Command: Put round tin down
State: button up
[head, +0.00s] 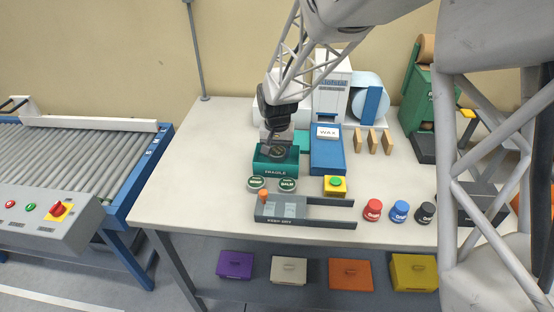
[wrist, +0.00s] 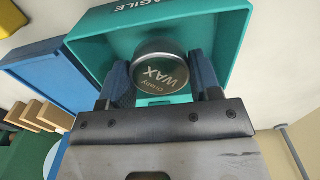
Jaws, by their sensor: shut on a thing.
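The round tin (wrist: 160,72) has a dark lid lettered WAX and sits between my gripper's fingers in the wrist view. My gripper (wrist: 162,82) is shut on it, one finger on each side. The tin is over or inside a teal open box (wrist: 84,42) lettered FRAGILE; I cannot tell whether it touches the floor of the box. In the head view the teal box (head: 276,172) stands on the table, with my gripper (head: 277,150) down at it. The tin is a small dark disc there, partly hidden.
Two round tins, SOAP (head: 257,183) and BALM (head: 288,184), stand in front of the teal box. A blue tray (head: 327,160) with a white WAX card (head: 327,132) is close on the right. A grey fixture (head: 290,207) and a yellow button box (head: 335,186) are nearer. The table's left is clear.

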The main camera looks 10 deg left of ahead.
aim_at(277, 159)
jog(key=shift+f, duration=1.9)
jog(key=shift+f, duration=0.1)
jog(key=o, duration=0.9)
jog(key=shift+o, duration=0.2)
notch_tip(277, 159, up, 12)
jog(key=shift+r, duration=0.15)
jog(key=shift+d, duration=0.1)
